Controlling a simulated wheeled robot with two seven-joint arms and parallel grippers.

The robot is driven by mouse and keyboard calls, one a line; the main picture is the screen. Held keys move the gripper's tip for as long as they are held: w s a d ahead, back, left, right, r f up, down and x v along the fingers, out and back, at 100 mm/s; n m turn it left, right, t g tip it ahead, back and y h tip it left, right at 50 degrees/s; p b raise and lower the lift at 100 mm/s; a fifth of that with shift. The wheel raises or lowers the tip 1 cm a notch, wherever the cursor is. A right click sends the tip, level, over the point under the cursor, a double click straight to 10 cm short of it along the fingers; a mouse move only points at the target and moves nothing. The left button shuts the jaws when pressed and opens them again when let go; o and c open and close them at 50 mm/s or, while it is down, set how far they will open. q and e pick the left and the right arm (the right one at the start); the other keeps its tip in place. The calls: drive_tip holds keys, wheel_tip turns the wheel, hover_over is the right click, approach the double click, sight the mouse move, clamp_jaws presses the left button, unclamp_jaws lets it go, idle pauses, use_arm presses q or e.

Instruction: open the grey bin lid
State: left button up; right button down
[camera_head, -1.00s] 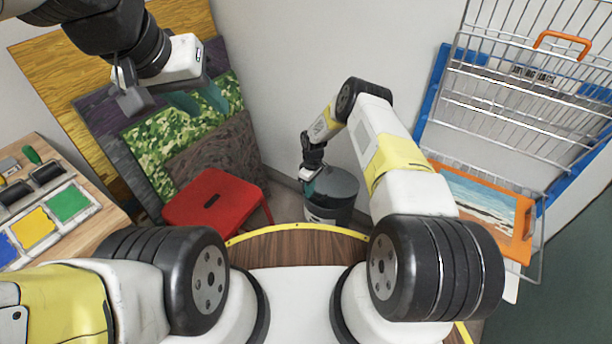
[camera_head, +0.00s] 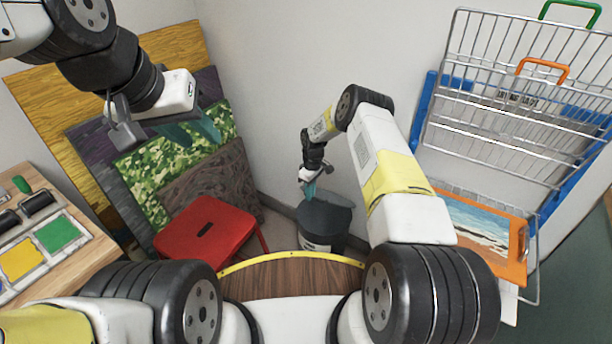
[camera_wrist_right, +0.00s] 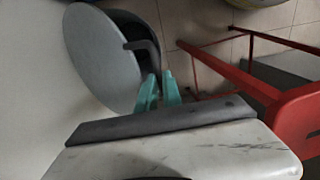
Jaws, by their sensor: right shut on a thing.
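The grey bin (camera_head: 318,240) stands on the floor against the wall in the head view. Its round grey lid (camera_wrist_right: 98,62) fills the left of the right wrist view, with a dark gap along its right side; it looks tilted up, by how much I cannot tell. A bent grey handle (camera_wrist_right: 143,45) sticks out from the lid. My right gripper (camera_wrist_right: 159,80) is shut on the handle, its teal fingertips at the handle's end. In the head view this gripper (camera_head: 310,188) is just above the bin. My left gripper (camera_head: 191,130) is open and empty, high at the left.
A red stool (camera_head: 207,228) stands close left of the bin; its frame also shows in the right wrist view (camera_wrist_right: 240,75). Boards (camera_head: 160,150) lean behind it. A wire rack (camera_head: 515,100) with a framed picture (camera_head: 480,230) is at the right. A wooden table (camera_head: 85,255) is at the left.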

drive_tip(key=c, duration=1.6)
unclamp_jaws()
drive_tip(key=shift+w+d+f, duration=0.1)
drive_tip(key=shift+w+d, duration=0.15)
drive_tip(key=shift+d, duration=0.3)
drive_tip(key=shift+o, duration=0.5)
drive_tip(key=shift+a, duration=0.1)
drive_tip(key=shift+s+a, duration=0.1)
wheel_tip(320, 180, up, 8)
drive_tip(key=shift+w+d+f, duration=0.15)
drive_tip(key=shift+w+d, duration=0.05)
drive_tip(key=shift+d, duration=0.05)
